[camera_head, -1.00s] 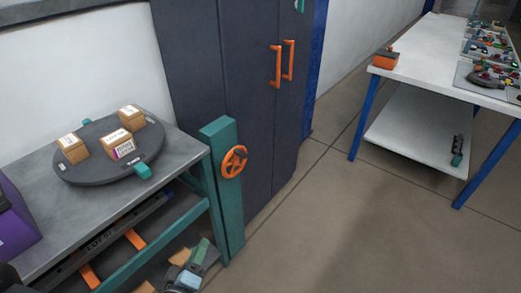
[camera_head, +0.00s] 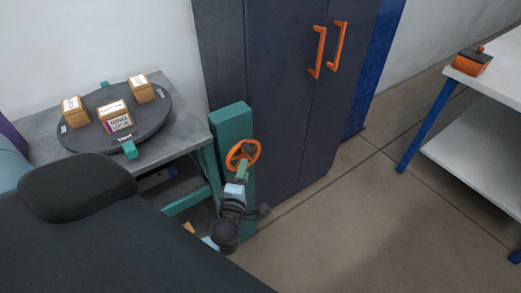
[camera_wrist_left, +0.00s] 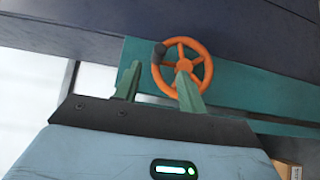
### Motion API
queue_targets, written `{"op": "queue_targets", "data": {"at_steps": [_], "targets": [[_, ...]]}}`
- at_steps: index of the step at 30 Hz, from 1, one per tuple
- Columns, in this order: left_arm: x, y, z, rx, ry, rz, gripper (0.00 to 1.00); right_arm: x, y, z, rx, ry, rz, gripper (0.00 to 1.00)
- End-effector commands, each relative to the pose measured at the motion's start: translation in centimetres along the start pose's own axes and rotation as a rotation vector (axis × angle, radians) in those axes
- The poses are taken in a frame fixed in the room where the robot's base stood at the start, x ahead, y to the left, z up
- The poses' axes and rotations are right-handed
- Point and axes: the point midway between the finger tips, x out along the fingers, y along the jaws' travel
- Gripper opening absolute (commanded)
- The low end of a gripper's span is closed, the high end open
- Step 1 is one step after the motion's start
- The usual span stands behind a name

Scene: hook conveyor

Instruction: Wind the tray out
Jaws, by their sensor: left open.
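An orange handwheel (camera_head: 245,143) is mounted on the side of a teal post (camera_head: 231,121) at the bench's right end. In the left wrist view the handwheel (camera_wrist_left: 183,66) shows its spokes and a dark knob at its left rim. My left gripper (camera_head: 241,172) is at the wheel's lower side in the head view. In the left wrist view its two teal fingers (camera_wrist_left: 158,88) are apart, with the wheel's lower left part between or just beyond them; I cannot tell whether they touch it. I cannot make out the tray. My right gripper is not in view.
A dark turntable (camera_head: 85,140) with three boxes sits on the grey bench (camera_head: 185,130). A dark cabinet (camera_head: 285,110) with orange handles stands just behind the post. A white table (camera_head: 500,82) is at the right. The floor between is clear.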

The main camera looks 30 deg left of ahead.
Motion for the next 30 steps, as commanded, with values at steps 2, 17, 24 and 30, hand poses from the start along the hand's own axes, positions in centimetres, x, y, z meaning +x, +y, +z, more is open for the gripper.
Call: {"op": "queue_targets", "data": {"at_steps": [2, 17, 24, 30], "targets": [[0.0, 0.0, 0.0, -0.001, 0.001, 0.0, 0.41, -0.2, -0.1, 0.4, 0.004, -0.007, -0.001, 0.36], [5.5, 0.1, 0.0, 0.001, -0.001, 0.002, 0.41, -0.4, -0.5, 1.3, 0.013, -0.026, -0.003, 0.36], [7.6, 0.0, 0.0, 0.001, -0.001, 0.001, 0.41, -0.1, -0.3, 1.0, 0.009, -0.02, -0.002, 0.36], [7.8, 0.1, 0.0, 0.001, -0.001, 0.001, 0.41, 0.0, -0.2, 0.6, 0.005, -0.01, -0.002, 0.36]]}}
